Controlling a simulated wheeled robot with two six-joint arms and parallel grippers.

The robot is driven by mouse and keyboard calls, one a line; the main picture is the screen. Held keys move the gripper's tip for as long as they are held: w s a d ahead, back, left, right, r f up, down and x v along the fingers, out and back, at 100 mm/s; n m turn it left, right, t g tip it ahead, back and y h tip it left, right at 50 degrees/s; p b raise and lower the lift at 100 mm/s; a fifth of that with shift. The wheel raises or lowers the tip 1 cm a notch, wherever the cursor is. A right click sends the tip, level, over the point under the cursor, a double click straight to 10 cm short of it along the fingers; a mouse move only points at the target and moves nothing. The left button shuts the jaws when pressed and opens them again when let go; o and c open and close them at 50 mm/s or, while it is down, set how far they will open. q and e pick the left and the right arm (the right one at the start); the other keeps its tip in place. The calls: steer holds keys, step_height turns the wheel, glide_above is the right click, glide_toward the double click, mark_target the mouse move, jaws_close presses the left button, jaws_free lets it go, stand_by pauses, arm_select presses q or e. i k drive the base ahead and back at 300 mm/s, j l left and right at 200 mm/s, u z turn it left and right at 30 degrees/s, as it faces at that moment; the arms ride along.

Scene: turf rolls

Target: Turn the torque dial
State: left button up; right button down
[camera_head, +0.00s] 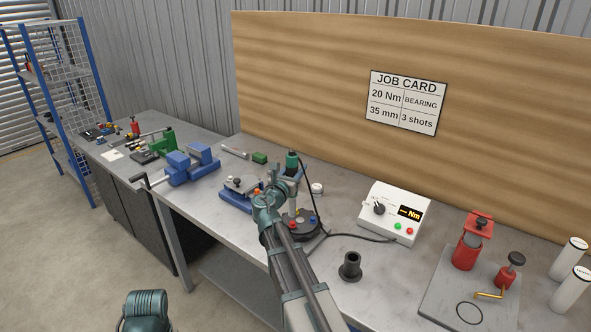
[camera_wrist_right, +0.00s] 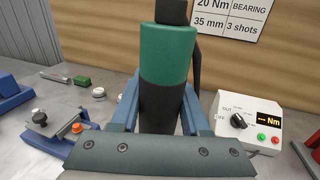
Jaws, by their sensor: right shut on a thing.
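The torque dial (camera_head: 379,209) is a black knob on the sloped face of a white control box (camera_head: 402,218) on the bench. The dial also shows at the right of the right wrist view (camera_wrist_right: 239,121). The box display (camera_head: 409,213) shows dashes and "Nm", with no number. My right gripper (camera_head: 288,180) is shut on an upright green and black tool (camera_wrist_right: 167,55), left of the box and apart from the dial. The tool's lower end is partly hidden by my arm in the head view. My left gripper is not in view.
A job card (camera_head: 406,102) on the wooden board reads 20 Nm, bearing, 35 mm, 3 shots. A black cable (camera_head: 362,238) runs to the box. A black cup-like part (camera_head: 350,266) stands before it. A red press (camera_head: 467,245) stands right; a blue vise (camera_head: 192,165) stands left.

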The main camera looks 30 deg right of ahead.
mark_target(379, 209)
steer(key=z, duration=1.1)
